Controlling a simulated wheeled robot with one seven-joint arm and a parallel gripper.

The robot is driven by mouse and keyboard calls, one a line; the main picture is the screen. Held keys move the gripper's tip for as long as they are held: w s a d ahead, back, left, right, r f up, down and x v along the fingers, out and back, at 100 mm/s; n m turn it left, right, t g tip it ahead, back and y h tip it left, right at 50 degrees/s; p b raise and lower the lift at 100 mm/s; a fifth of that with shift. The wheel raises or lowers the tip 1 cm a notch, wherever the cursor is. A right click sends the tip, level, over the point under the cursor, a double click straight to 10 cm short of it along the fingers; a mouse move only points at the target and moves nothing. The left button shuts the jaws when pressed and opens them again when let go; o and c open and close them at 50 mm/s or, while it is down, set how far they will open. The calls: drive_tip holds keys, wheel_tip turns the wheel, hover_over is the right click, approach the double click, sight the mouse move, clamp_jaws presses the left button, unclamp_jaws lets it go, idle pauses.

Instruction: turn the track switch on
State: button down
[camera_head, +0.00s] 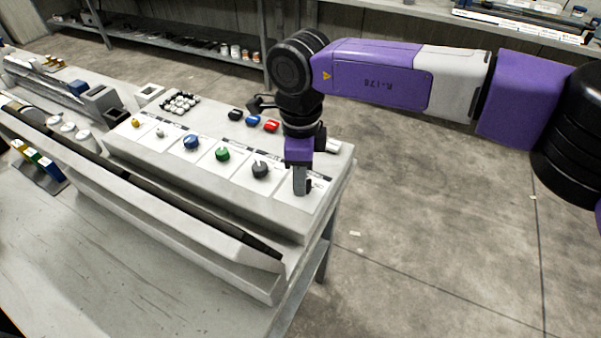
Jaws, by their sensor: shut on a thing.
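A pale control panel (130,152) on the bench carries a row of knobs on white label plates. From left to right they include a small yellow one (136,122), a blue knob (191,142), a green knob (222,154) and a dark grey knob (260,170). My gripper (301,187) points down at the last plate, at the right end of the row. It is shut on the control there, which its fingers almost wholly hide. I take this to be the track switch, but the label is too small to read, and its setting cannot be seen.
Behind the row are black, blue and red pieces (270,125) and a cluster of black and white buttons (180,102). A long dark bar (180,205) runs along the panel's front. Open floor (430,240) lies to the right.

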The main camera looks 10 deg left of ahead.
drive_tip(key=shift+m, duration=0.7)
drive_tip(key=shift+w, duration=0.1)
drive_tip(key=c, duration=0.9)
unclamp_jaws()
drive_tip(key=shift+c, duration=0.2)
drive_tip(key=shift+r, duration=0.1)
wheel_tip(320, 180, up, 8)
drive_tip(key=shift+f, duration=0.15)
